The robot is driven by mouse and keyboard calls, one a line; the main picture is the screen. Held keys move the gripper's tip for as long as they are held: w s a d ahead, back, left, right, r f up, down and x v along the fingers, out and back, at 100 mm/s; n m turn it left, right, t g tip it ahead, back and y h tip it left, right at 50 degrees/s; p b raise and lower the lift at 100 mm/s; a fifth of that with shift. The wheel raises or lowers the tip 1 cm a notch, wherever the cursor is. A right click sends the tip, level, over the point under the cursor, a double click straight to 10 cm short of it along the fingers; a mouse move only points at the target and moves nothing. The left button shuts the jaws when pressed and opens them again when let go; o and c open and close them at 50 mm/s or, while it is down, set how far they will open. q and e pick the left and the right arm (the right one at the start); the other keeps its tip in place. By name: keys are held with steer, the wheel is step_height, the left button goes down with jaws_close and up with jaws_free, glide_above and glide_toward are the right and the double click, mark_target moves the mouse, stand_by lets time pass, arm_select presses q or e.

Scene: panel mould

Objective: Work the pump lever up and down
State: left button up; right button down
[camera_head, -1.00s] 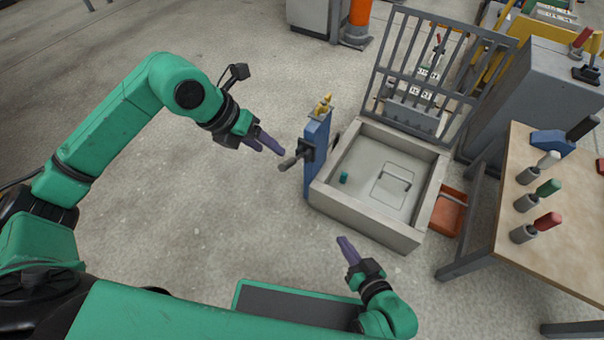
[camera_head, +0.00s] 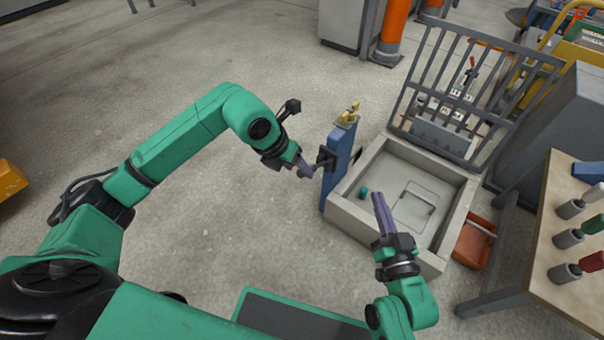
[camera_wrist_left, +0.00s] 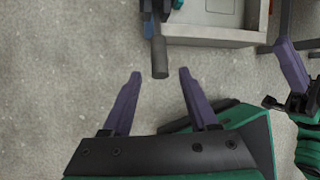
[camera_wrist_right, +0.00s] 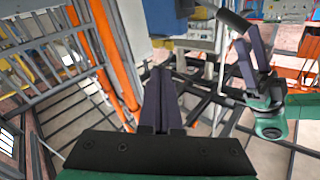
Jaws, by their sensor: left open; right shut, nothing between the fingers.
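The pump is a blue upright post (camera_head: 339,160) with brass-coloured fittings on top, at the left side of a grey basin. Its lever (camera_head: 324,160) has a dark grey round handle pointing left toward my left gripper (camera_head: 309,174). In the left wrist view the lever handle (camera_wrist_left: 159,58) reaches down with its end between the two spread fingertips. The left gripper is open and not closed on it; contact cannot be told. My right gripper (camera_head: 379,198) is shut and empty, pointing up in front of the basin. Its closed fingers (camera_wrist_right: 158,95) show in the right wrist view.
The grey basin (camera_head: 350,218) has a raised barred grate (camera_head: 475,90) behind it and a small teal piece (camera_head: 364,192) inside. An orange bin (camera_head: 473,245) stands to its right. A workbench (camera_head: 560,225) with several handled tools is at far right. Floor left of the post is clear.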

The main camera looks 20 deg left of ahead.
mark_target(299, 171)
arm_select(q)
steer(key=b+x, duration=0.1)
steer(key=x, duration=0.2)
steer(key=shift+w+f, duration=0.1)
steer(key=shift+f, duration=0.25)
steer(key=shift+d+f, duration=0.1)
jaws_close()
arm_select(e)
steer(key=w+r+t, duration=0.1)
steer(key=r+t, duration=0.1)
steer(key=r, duration=0.5)
steer(key=w+d+r+t+y, duration=0.1)
steer(key=w+r+t, duration=0.1)
steer(key=r, duration=0.6)
steer(key=shift+w+d+n+t, duration=0.15)
steer(key=shift+d+n+t, duration=0.1)
steer(key=shift+n+t, duration=0.2)
